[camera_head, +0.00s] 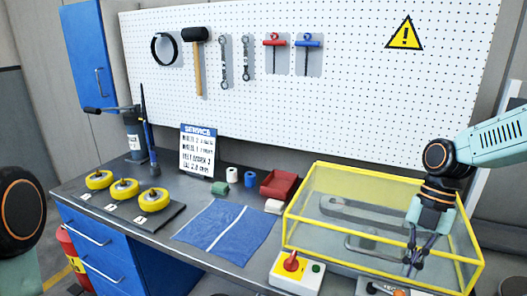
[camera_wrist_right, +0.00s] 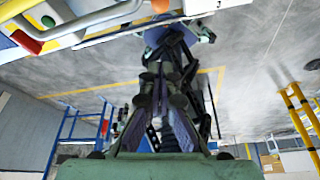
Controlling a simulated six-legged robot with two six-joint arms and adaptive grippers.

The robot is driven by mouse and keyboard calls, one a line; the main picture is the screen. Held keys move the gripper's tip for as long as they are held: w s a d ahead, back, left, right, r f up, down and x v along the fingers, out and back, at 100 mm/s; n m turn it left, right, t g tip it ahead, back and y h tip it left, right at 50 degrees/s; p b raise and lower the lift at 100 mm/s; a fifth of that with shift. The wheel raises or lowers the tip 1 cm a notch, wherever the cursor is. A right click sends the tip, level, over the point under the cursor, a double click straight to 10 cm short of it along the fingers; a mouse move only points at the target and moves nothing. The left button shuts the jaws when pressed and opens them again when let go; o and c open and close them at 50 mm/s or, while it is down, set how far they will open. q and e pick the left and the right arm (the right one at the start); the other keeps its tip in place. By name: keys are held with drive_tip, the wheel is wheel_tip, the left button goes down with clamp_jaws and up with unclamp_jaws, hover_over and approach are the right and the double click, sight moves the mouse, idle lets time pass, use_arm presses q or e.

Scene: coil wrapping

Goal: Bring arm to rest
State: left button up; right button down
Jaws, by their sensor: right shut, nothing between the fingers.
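My right arm (camera_head: 492,138) comes in from the right edge, pale green with a black joint. My right gripper (camera_head: 413,262) points down at the front right of the clear yellow-framed box (camera_head: 318,178), overlapping it in the picture. I cannot tell whether it touches the box. Its fingers are shut with nothing between them. In the right wrist view the dark fingers of this gripper (camera_wrist_right: 160,85) show in the middle, close together. At the left edge of the head view only a black joint of my left arm (camera_head: 20,208) shows; the left gripper is out of view.
The workbench (camera_head: 165,228) carries yellow discs (camera_head: 123,189), a blue cloth (camera_head: 222,232), a red bin (camera_head: 279,185), a service sign (camera_head: 197,152) and a switch box (camera_head: 297,275). Tools hang on the white pegboard (camera_head: 350,90) behind. A red cylinder (camera_head: 70,253) stands at the lower left.

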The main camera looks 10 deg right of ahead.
drive_tip(key=s+a+f+m+t, duration=0.1)
drive_tip(key=s+a+f+m, duration=0.2)
drive_tip(key=a+f+m, duration=0.4)
drive_tip(key=s+a+f+m, duration=0.3)
drive_tip(key=a+f+m, duration=0.2)
drive_tip(key=f, duration=0.4)
drive_tip(key=s+a+f+m+t+h, duration=0.1)
drive_tip(key=s+a+f+m+h, duration=0.1)
drive_tip(key=s+f+m, duration=0.4)
drive_tip(key=s+a+f+m+h, duration=0.1)
drive_tip(key=s+m, duration=0.7)
drive_tip(key=s, duration=0.2)
wheel_tip(320, 180, down, 17)
drive_tip(key=b, duration=1.7)
drive_tip(key=shift+t, duration=0.3)
drive_tip(key=shift+r, duration=0.1)
